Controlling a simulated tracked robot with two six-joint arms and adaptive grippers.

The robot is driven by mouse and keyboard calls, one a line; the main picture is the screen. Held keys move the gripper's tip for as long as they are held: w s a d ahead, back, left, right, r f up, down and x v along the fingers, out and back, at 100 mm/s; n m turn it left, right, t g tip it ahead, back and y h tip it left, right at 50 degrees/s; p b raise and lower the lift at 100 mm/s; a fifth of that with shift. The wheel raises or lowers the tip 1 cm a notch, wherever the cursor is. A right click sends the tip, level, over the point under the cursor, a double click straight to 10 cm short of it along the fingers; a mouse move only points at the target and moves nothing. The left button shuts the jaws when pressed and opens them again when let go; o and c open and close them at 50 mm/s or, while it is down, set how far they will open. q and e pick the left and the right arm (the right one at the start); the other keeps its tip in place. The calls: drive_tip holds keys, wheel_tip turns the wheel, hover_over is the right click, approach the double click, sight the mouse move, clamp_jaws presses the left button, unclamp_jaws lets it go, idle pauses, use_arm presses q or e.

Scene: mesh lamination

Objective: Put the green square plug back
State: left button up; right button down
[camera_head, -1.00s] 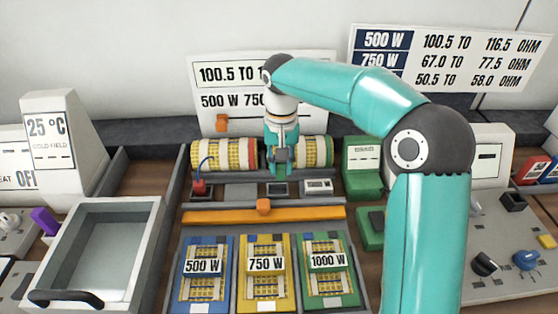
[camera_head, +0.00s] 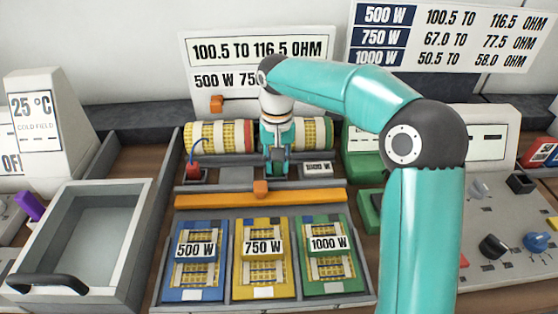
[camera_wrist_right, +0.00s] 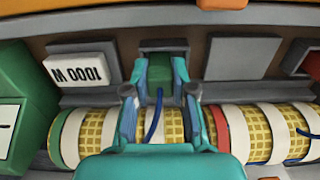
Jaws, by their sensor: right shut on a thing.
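The green square plug (camera_wrist_right: 160,72) is between the fingers of my right gripper (camera_wrist_right: 160,95) in the right wrist view, with a blue wire (camera_wrist_right: 154,116) running from it. A grey socket block (camera_wrist_right: 163,46) is right at the plug's far end; I cannot tell whether the plug is seated in it. My left gripper is not in view.
A red plug (camera_head: 194,169) with a blue wire is left of the gripper. An orange bar (camera_head: 225,201) with an orange knob (camera_head: 260,188) lies in front. A 1000 W tag (camera_wrist_right: 80,70) and an empty grey pad (camera_wrist_right: 241,58) flank the socket. A green block (camera_head: 357,140) stands right.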

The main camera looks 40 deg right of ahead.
drive_tip(key=c, duration=0.9)
unclamp_jaws()
drive_tip(key=shift+r, duration=0.1)
drive_tip(key=shift+r, duration=5.85)
